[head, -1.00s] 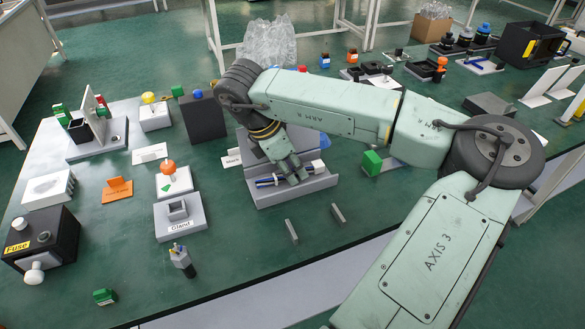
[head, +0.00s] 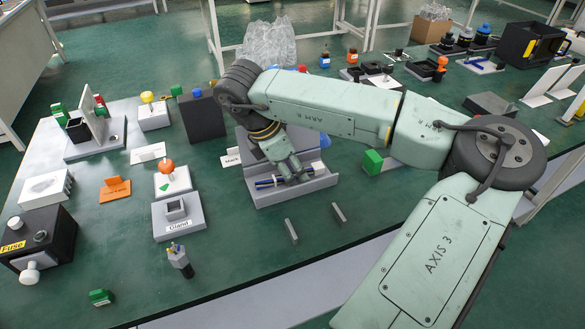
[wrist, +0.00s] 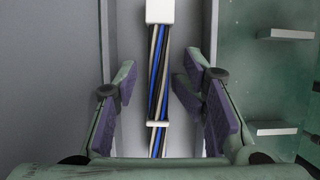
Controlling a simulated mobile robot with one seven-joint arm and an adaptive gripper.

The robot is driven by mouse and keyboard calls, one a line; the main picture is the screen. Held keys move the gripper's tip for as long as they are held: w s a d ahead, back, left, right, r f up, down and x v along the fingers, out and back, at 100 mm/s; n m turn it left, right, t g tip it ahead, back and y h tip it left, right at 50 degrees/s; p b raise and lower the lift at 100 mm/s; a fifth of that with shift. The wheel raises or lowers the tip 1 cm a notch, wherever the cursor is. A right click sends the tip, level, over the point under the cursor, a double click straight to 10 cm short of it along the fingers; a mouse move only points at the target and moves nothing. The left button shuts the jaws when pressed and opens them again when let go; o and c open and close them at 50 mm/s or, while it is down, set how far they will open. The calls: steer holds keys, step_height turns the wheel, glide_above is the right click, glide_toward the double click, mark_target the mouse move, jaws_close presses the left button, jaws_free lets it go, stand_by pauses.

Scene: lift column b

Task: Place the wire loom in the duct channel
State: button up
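The wire loom (wrist: 157,75), a bundle of blue, black and pale wires with white bands, lies lengthwise between the grey walls of the duct channel (wrist: 214,30) in the wrist view. In the head view, the loom's left part (head: 265,183) shows in the grey channel (head: 290,194); my gripper hides part of the rest. My gripper (wrist: 157,88) is open, with its purple-padded fingers on either side of the loom and a gap on both sides. In the head view my gripper (head: 291,172) points down into the channel.
Two small grey bars (head: 291,229) lie in front of the channel. A green block (head: 373,162) stands to its right and a dark box (head: 203,117) behind to the left. A gland block (head: 178,217) is at left. The front table strip is mostly clear.

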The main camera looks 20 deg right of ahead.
step_height(320, 180, up, 2)
steer(key=p, duration=0.2)
steer(key=shift+a+p, duration=0.1)
steer(key=shift+p, duration=0.25)
steer(key=b+v, duration=0.2)
steer(key=v, duration=0.9)
steer(key=shift+b, duration=0.35)
steer(key=shift+a, duration=0.2)
